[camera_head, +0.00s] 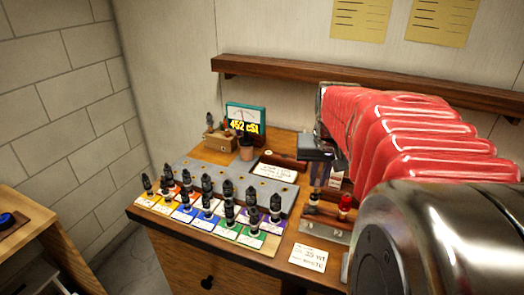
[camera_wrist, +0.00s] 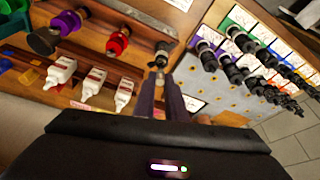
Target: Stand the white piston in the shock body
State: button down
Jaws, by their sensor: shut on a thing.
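My gripper (camera_wrist: 160,80) points down over the wooden bench and is shut on a small pale piece, the white piston (camera_wrist: 160,74), most of which the fingers hide. In the head view my gripper (camera_head: 317,184) hangs above a small wooden stand on the right of the bench. A dark shock body (camera_wrist: 162,50) stands just beyond the fingertips in the wrist view; it also shows below the fingers in the head view (camera_head: 313,199). The piston is at or close to the shock body's mouth; I cannot tell whether it is inside or touching.
A red-topped piece (camera_wrist: 118,42) and a purple-topped piece (camera_wrist: 66,24) stand beside the shock body. Several white bottles (camera_wrist: 92,84) are near. Several black shocks stand on coloured cards (camera_head: 207,212) before a grey plate (camera_head: 190,169). A cardboard box (camera_head: 218,139) is behind.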

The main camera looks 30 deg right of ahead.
aim_at(316, 188)
jog(key=shift+f, duration=1.9)
jog(key=c, duration=1.7)
grip_release()
jog(key=v, duration=1.3)
jog(key=shift+a+r, duration=0.1)
jog(key=shift+r, duration=0.25)
jog(key=shift+w, duration=0.1)
